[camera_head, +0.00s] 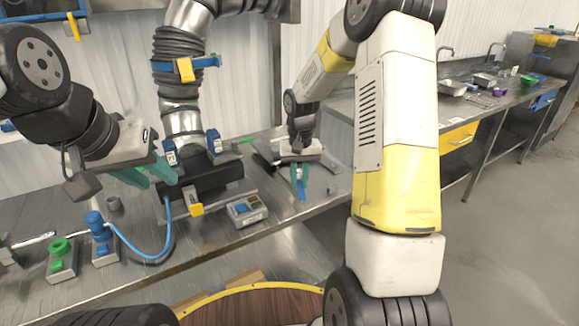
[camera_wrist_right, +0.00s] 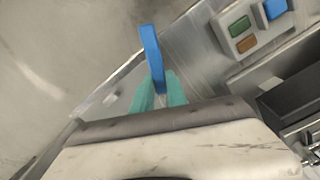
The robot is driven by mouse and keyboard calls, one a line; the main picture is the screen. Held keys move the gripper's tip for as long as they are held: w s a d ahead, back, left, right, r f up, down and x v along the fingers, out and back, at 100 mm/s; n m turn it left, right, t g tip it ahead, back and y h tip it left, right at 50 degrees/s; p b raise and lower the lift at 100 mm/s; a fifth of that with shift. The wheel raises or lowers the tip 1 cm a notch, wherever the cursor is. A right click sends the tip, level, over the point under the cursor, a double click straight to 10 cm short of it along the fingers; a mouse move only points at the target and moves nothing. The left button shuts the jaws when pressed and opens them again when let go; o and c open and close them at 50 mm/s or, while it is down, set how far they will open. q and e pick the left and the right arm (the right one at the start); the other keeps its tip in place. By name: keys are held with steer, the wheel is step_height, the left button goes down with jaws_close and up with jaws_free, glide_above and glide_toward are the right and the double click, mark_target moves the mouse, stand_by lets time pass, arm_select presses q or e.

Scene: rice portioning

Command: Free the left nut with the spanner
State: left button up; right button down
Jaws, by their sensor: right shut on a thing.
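My right gripper (camera_head: 299,172) is at the right part of the metal bench, its teal fingers shut on a blue bar, which I take to be the spanner (camera_head: 301,190). The spanner (camera_wrist_right: 152,55) also shows between the teal fingers in the right wrist view. My left gripper (camera_head: 150,177) has its two teal fingers apart, beside the left end of the dark box under the pipe. A left blue clamp (camera_head: 170,155) and a right blue clamp (camera_head: 215,143) stand at the pipe's foot. The left nut is too small to make out there.
A control box (camera_head: 247,210) with coloured buttons stands at the bench front, between my grippers. A blue valve (camera_head: 97,226) with a blue hose and a green-topped fitting (camera_head: 60,252) stand at the left. A round wooden table (camera_head: 265,304) is in front.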

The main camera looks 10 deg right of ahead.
steer(key=shift+f, duration=0.45)
steer(key=shift+f, duration=1.05)
stand_by(1.4)
stand_by(0.4)
steer(key=shift+d+n, duration=0.75)
steer(key=shift+n, duration=0.15)
steer(key=shift+w+d+n, duration=0.1)
steer(key=shift+d+n, duration=0.6)
steer(key=shift+n, duration=0.2)
